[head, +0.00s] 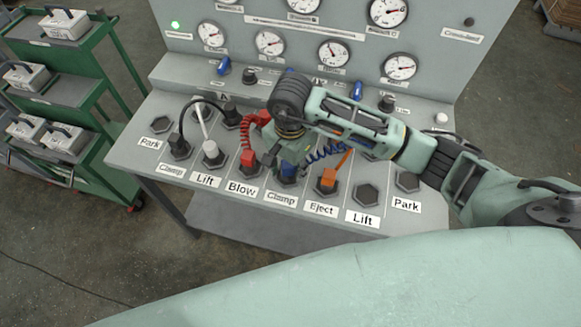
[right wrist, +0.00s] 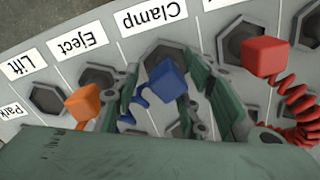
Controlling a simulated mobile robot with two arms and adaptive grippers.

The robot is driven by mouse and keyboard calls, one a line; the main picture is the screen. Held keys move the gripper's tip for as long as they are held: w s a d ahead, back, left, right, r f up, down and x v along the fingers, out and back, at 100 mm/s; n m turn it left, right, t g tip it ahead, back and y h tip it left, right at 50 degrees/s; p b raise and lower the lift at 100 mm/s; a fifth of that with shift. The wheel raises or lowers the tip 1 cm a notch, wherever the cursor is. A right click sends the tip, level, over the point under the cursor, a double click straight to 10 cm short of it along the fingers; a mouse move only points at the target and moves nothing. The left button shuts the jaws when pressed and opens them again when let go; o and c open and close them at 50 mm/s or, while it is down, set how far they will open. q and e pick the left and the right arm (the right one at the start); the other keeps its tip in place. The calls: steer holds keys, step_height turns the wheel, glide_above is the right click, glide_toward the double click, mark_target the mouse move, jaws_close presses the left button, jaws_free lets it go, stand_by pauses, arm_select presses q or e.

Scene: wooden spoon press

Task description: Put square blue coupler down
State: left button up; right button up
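The square blue coupler (right wrist: 168,82) shows in the right wrist view as a blue cube with a coiled blue hose at its lower left. It stands at a hexagonal socket by the "Clamp" label (right wrist: 155,14); whether it is fully seated I cannot tell. My right gripper (right wrist: 164,84) has a finger on each side of it, with gaps showing, so it looks open around the coupler. In the head view my right gripper (head: 287,160) points down at the panel and hides most of the coupler (head: 288,170). My left gripper is not in view.
A red coupler (right wrist: 264,56) and an orange coupler (right wrist: 84,102) stand close on either side. Black and grey plugs (head: 212,152) sit left on the panel. Empty sockets (head: 366,195) lie to the right. Gauges rise behind; a green cart (head: 100,140) stands left.

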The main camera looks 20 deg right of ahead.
mark_target(290, 166)
step_height(290, 166, up, 11)
steer(key=b, duration=0.2)
steer(key=shift+f, duration=0.1)
stand_by(0.5)
